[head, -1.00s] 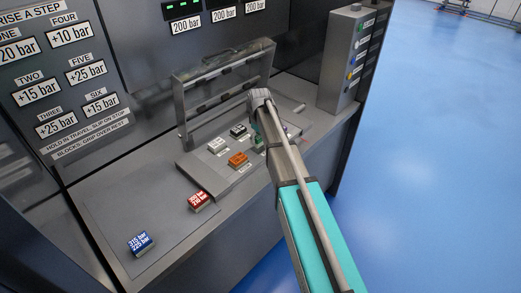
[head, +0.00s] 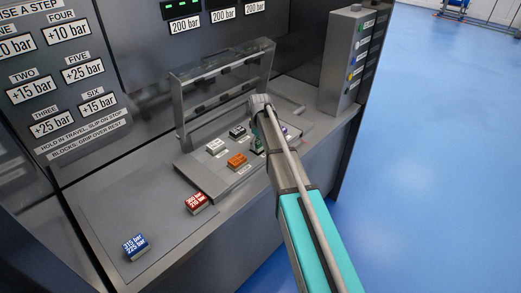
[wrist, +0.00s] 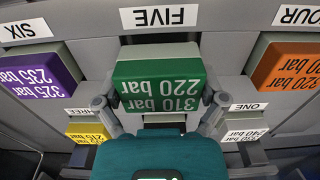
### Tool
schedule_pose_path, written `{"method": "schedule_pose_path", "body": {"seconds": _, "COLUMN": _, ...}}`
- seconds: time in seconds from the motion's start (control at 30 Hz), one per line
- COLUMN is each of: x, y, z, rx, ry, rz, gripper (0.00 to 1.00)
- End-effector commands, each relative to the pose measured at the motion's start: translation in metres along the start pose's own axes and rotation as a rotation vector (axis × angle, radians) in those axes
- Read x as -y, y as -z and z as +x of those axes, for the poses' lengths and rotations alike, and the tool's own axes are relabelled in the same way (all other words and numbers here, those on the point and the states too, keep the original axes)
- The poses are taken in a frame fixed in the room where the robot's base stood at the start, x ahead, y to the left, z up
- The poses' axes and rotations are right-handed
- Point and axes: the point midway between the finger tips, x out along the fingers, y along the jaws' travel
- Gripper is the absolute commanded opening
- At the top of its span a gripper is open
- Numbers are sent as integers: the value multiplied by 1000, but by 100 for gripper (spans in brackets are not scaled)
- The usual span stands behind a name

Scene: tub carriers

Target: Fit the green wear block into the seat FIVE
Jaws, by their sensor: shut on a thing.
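The green wear block (wrist: 160,80), marked 220 bar and 310 bar, shows upside down in the wrist view. My gripper (wrist: 160,104) is shut on it, one grey finger at each side. The block lies just below the label FIVE (wrist: 159,17), with a dark strip of the seat FIVE (wrist: 158,39) showing between them. The block covers most of the seat; I cannot tell whether it rests fully in it. In the head view the green block (head: 257,146) is partly hidden by my arm, and the fingers are hidden.
A purple block (wrist: 40,76) at SIX and an orange block (wrist: 287,65) at FOUR flank it. Yellow (wrist: 88,130) and white (wrist: 243,128) blocks sit at THREE and ONE. A raised clear-panelled frame (head: 222,88) stands behind. Red (head: 196,203) and blue (head: 135,246) blocks lie on the bench.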

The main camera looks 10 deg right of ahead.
Motion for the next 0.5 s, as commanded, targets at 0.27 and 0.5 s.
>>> {"method": "schedule_pose_path", "body": {"seconds": 0.27, "x": 0, "y": 0, "z": 16, "rx": 0, "ry": 0, "rz": 0, "gripper": 38}}
{"method": "schedule_pose_path", "body": {"seconds": 0.5, "x": 1, "y": 0, "z": 15, "rx": 0, "ry": 0, "rz": -1, "gripper": 38}}
